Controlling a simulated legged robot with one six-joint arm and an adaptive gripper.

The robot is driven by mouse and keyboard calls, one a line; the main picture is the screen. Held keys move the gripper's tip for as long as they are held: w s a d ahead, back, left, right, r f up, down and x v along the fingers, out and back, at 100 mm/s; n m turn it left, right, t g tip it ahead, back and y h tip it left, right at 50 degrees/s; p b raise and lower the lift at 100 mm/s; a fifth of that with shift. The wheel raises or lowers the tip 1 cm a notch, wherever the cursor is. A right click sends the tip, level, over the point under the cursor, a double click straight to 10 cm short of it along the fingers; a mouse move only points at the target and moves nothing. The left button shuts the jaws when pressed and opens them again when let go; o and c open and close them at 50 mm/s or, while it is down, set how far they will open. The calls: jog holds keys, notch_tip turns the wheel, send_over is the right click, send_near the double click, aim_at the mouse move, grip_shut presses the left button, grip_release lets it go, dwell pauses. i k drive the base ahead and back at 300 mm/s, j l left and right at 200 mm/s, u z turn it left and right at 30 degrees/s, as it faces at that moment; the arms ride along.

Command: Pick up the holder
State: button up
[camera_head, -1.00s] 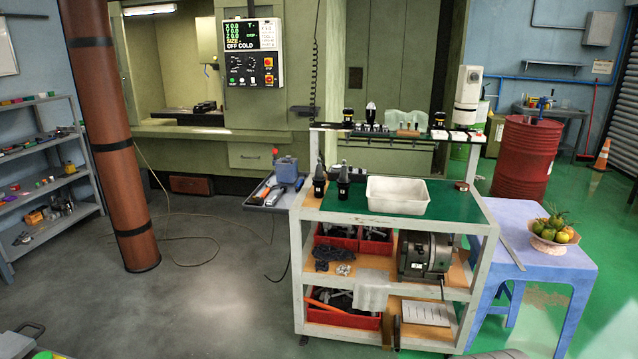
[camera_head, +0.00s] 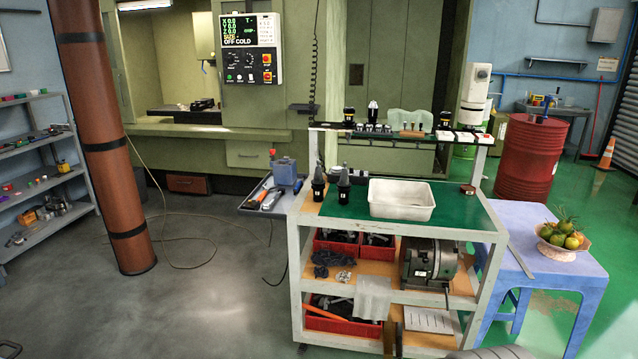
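Two black, cone-topped tool holders stand upright side by side at the left of the cart's green top: the left holder (camera_head: 318,184) and the right holder (camera_head: 343,187). More holder-like pieces stand on the cart's raised rear shelf, among them a tall black-and-white one (camera_head: 373,112) and a dark one with a yellow label (camera_head: 349,118). I cannot tell which one the task names. The tooling cart (camera_head: 294,245) stands a little right of centre. My gripper is not in view, and nothing is seen touching the holders.
A white bin (camera_head: 401,199) sits right of the holders. A grey side tray (camera_head: 247,204) juts out left of the cart. A blue table (camera_head: 565,278) with a fruit basket (camera_head: 560,240) stands at right. A brown pillar (camera_head: 108,140) rises at left. The grey floor between pillar and cart is mostly clear, apart from cables.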

aim_at(318, 185)
jog(key=i+j, duration=0.1)
jog(key=i, duration=0.4)
jog(key=i+z, duration=0.15)
jog(key=i, duration=0.35)
jog(key=i+j, duration=0.2)
jog(key=i, duration=0.25)
jog(key=i+j, duration=0.2)
jog(key=i+j+z, duration=0.1)
jog(key=j, duration=0.3)
jog(key=i+j, duration=0.25)
jog(key=i+j+z, duration=0.1)
jog(key=j, duration=0.3)
jog(key=i+j, duration=0.1)
jog(key=j, duration=0.2)
jog(key=i+j, duration=0.1)
jog(key=j, duration=0.2)
jog(key=i+j, duration=0.1)
jog(key=j, duration=0.2)
